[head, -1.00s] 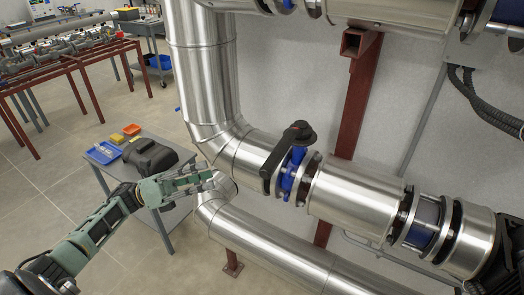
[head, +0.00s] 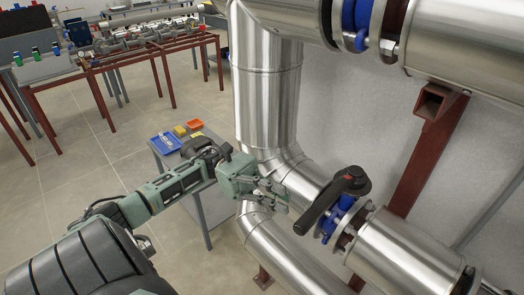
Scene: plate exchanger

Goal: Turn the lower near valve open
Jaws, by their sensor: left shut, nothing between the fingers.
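The valve on the lower pipe has a black lever handle (head: 332,200) on a blue valve body (head: 340,217), between metal flanges. The lever slants from its hub at upper right down to its free end at lower left, across the pipe. My left gripper (head: 284,196) is shut and empty. In the picture it is just left of the lever's free end, in front of the silver pipe elbow, with a small gap between them. My right gripper is not in view.
A large silver vertical pipe (head: 266,95) stands behind my left gripper. Another pipe with a blue valve part (head: 355,22) runs above. A rusty red support post (head: 425,150) stands at right. A small grey table (head: 212,205) with a blue tray (head: 166,143) is at left.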

